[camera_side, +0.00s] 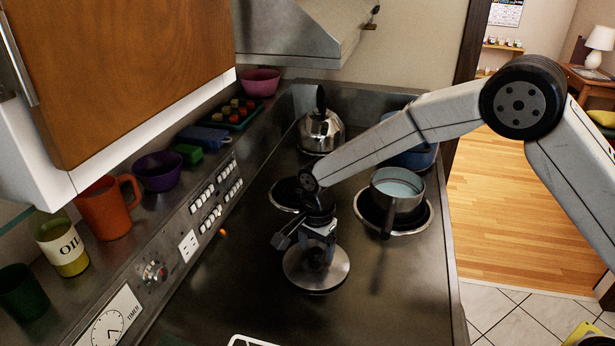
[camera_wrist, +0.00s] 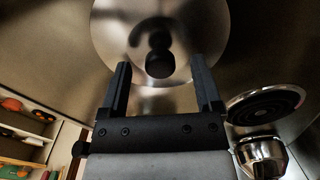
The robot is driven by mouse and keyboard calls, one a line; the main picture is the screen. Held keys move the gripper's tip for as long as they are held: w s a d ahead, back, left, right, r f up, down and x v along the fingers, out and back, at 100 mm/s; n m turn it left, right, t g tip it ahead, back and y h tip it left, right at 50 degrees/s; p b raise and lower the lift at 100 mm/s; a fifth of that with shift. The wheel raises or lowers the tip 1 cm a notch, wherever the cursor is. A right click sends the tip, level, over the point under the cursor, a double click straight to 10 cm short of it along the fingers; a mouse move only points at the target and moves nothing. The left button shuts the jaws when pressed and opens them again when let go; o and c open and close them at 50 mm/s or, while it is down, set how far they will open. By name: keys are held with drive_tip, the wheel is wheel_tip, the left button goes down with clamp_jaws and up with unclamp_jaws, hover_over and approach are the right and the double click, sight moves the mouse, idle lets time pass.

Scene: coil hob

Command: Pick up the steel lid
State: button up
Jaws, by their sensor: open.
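The steel lid (camera_side: 297,272) is a round, shiny disc lying on the dark hob top in the side view, in front of the coils. In the wrist view the lid (camera_wrist: 112,35) fills the top middle, with its dark round knob (camera_wrist: 160,62) near the line between the fingertips. My gripper (camera_side: 318,242) is just above the lid's middle in the side view and partly hides the knob. In the wrist view my gripper (camera_wrist: 161,72) is open, one finger on each side of the knob, with gaps between. Whether the fingers are down at knob height is unclear.
A saucepan (camera_side: 397,192) with pale liquid sits on the right coil, its handle toward the front. A kettle (camera_side: 320,132) and a blue pot (camera_side: 415,158) stand behind. Cups and bowls line the left ledge, including an orange mug (camera_side: 105,208). The hob around the lid is clear.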

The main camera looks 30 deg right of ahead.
drive_tip(key=shift+f, duration=0.95)
clamp_jaws()
